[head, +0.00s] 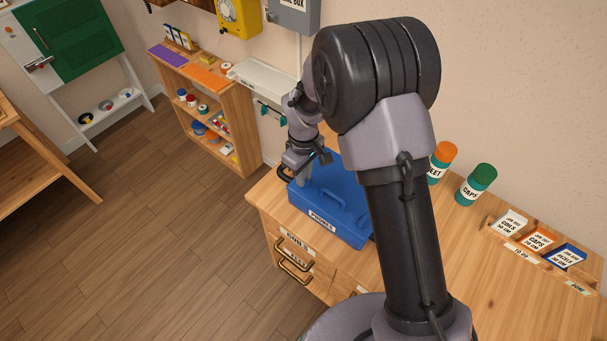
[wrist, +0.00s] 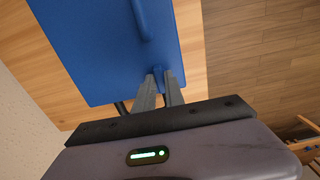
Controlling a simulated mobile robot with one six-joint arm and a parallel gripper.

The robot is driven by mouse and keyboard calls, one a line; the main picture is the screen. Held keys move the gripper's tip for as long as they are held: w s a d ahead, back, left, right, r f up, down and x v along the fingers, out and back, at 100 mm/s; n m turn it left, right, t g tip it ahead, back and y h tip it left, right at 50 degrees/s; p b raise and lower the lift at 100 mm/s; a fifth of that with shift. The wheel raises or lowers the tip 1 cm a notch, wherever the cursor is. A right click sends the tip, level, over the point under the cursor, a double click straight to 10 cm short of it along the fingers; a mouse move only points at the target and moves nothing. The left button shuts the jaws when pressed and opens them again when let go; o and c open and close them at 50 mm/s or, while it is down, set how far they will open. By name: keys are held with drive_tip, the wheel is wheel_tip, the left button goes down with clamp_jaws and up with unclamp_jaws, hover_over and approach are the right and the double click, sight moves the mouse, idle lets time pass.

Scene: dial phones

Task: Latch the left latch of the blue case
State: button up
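The blue case (head: 345,205) lies closed on the wooden workbench, with a handle on its lid and a white label on its front. My gripper (head: 302,180) is at the left end of the case in the head view. In the wrist view, my gripper's two fingers (wrist: 159,80) point at the edge of the case (wrist: 100,55). A small blue latch (wrist: 158,70) shows at their tips. A narrow gap shows between the fingers. I cannot tell whether they grip the latch or only stand around it. The other latch is not clearly visible.
An orange-capped jar (head: 441,160) and a green-capped jar (head: 476,184) stand behind and right of the case. A card rack (head: 520,252) is further right. Drawers with handles (head: 293,262) are below the case. A shelf unit (head: 245,125) stands to the left.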

drive_tip(key=shift+o, duration=1.4)
wheel_tip(320, 180, up, 17)
drive_tip(key=p, duration=0.4)
drive_tip(key=shift+r+p, duration=0.2)
drive_tip(key=shift+p, duration=0.2)
